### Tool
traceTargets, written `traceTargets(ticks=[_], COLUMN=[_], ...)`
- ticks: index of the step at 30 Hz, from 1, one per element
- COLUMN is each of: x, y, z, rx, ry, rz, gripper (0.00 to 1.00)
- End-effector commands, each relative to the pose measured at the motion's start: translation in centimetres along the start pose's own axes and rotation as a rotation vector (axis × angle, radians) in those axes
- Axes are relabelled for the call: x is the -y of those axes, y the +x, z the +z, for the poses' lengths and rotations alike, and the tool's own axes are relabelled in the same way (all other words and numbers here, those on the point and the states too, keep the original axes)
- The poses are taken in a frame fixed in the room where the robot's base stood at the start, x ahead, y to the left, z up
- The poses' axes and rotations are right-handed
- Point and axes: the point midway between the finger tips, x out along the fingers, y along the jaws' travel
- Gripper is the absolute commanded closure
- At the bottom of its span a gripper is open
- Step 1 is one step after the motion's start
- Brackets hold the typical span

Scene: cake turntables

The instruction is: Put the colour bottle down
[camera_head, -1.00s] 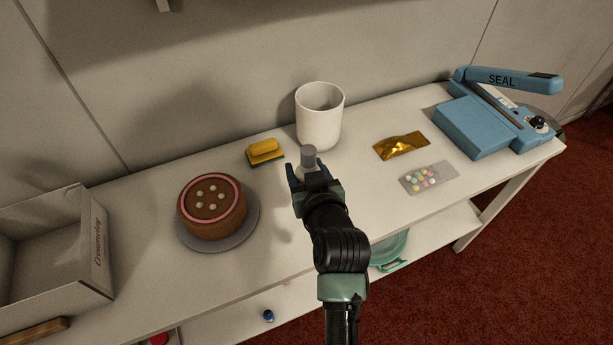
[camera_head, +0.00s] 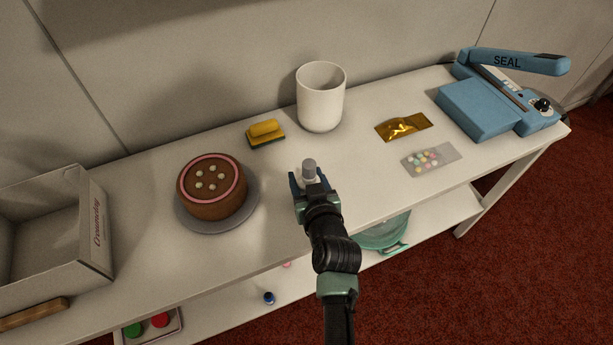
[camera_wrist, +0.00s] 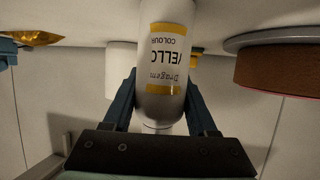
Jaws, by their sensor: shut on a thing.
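The colour bottle (camera_wrist: 165,65) is white with yellow bands and a label on which "COLOUR" can be read. My gripper (camera_wrist: 163,100) is shut on it, one finger on each side. In the head view my gripper (camera_head: 309,183) is over the front middle of the white table (camera_head: 150,260), right of the cake.
A cake (camera_head: 212,190) on a grey turntable (camera_head: 188,222) stands to the left. A yellow sponge (camera_head: 265,132) and a white pot (camera_head: 321,98) are behind. A gold packet (camera_head: 403,126), a candy pack (camera_head: 430,159) and a blue sealer (camera_head: 480,108) are to the right. An open box (camera_head: 55,225) is far left.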

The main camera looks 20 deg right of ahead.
Motion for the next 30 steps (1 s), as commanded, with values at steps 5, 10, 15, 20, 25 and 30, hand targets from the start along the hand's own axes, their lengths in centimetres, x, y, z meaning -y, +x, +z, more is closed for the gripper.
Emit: traceTargets(ticks=[5, 10, 15, 20, 25, 30], x=[0.0, 0.0, 0.0, 0.0, 0.0, 0.0], y=[0.1, 0.1, 0.0, -0.8, -3.7, -7.1], z=[0.1, 0.1, 0.0, -0.1, -0.1, 0.0], rx=[0.0, 0.0, 0.0, 0.0, 0.002, 0.002], ry=[0.0, 0.0, 0.0, 0.0, 0.0, 0.0], rz=[0.0, 0.0, 0.0, 0.0, 0.001, 0.0], gripper=[0.19, 0.12, 0.12, 0.12, 0.12, 0.12])
